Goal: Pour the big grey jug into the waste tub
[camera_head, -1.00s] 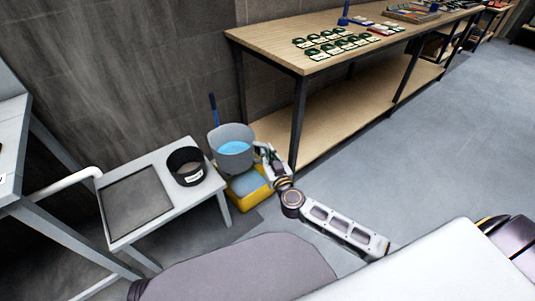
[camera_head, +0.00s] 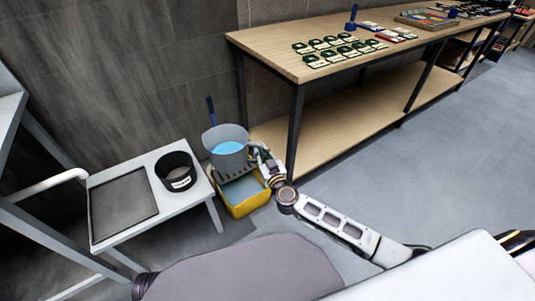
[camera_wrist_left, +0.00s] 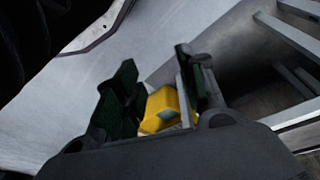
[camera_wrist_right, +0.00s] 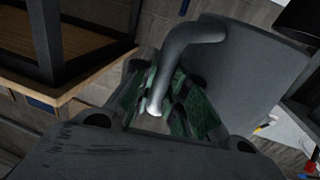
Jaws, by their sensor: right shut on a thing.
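The big grey jug (camera_head: 228,135) holds blue liquid and looks roughly upright. My right gripper (camera_head: 258,157) is shut on its handle, which shows as a curved grey bar (camera_wrist_right: 190,38) in the right wrist view. The jug is above the back part of a yellow tub (camera_head: 250,206) on the floor, which has a pale bluish surface inside. A black round tub (camera_head: 175,178) with a white label stands on the low white table; the label is unreadable. I cannot tell which is the waste tub. My left gripper (camera_wrist_left: 155,75) is open and shows only in its wrist view.
The low white table (camera_head: 185,203) also bears a dark flat panel (camera_head: 123,205). A blue handle (camera_head: 211,110) stands up behind the jug. A long wooden bench (camera_head: 280,55) with tiles is close on the right. Open grey floor (camera_head: 440,150) lies further right.

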